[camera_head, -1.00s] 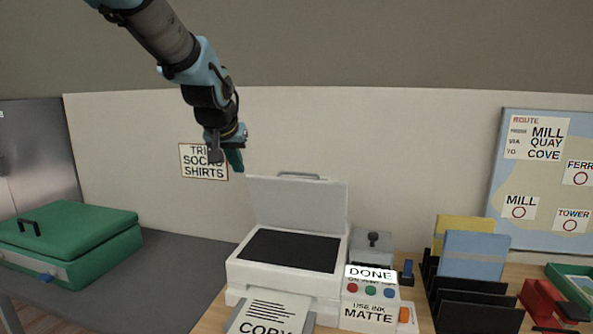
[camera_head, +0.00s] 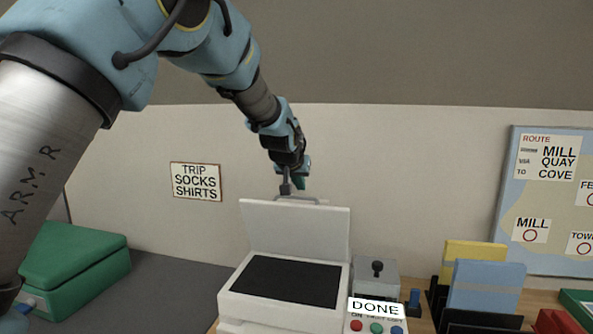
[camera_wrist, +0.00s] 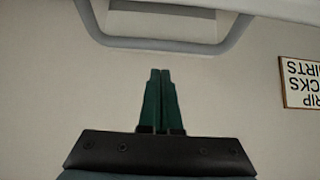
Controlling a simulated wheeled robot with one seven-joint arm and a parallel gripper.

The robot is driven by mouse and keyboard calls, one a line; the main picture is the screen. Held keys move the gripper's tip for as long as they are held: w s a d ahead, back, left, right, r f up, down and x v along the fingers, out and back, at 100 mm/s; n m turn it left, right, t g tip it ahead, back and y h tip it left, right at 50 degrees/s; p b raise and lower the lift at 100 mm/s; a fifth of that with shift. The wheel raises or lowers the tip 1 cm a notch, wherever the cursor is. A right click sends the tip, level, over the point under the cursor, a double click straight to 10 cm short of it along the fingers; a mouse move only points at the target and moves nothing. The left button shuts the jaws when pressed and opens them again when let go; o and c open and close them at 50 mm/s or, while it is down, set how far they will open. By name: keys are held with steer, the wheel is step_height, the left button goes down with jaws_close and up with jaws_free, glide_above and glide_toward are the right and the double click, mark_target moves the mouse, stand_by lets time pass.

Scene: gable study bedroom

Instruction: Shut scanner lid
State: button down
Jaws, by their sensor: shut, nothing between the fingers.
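The scanner (camera_head: 285,290) is white with a dark glass bed (camera_head: 284,281). Its lid (camera_head: 297,228) stands open, raised nearly upright at the back. A grey bar handle (camera_head: 318,201) is on the lid's top edge; it also shows in the wrist view (camera_wrist: 165,46). My gripper (camera_head: 302,182) is at the top of the lid, close to the handle. In the wrist view my green fingers (camera_wrist: 160,72) are together and empty, pointing toward the handle with wall behind. Whether they touch the handle I cannot tell.
Right of the scanner are a grey box with a black knob (camera_head: 377,278), a button panel marked DONE (camera_head: 376,310), and a rack with blue (camera_head: 486,287) and yellow folders. A green case (camera_head: 80,262) sits left on the dark surface. The wall is behind the lid.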

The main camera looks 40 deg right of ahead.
steer(key=shift+s+a+f+p, duration=0.1)
steer(key=shift+s+a+p, duration=0.1)
steer(key=shift+s+a, duration=0.25)
steer(key=shift+s+a+f+p, duration=0.1)
steer(key=shift+s+a+p, duration=0.1)
steer(key=shift+a, duration=0.45)
steer(key=shift+s+a+f+p, duration=0.1)
steer(key=shift+s+a+p, duration=0.1)
steer(key=shift+s+a, duration=0.25)
steer(key=shift+w+a, duration=0.1)
steer(key=shift+a, duration=0.05)
steer(key=shift+f, duration=0.1)
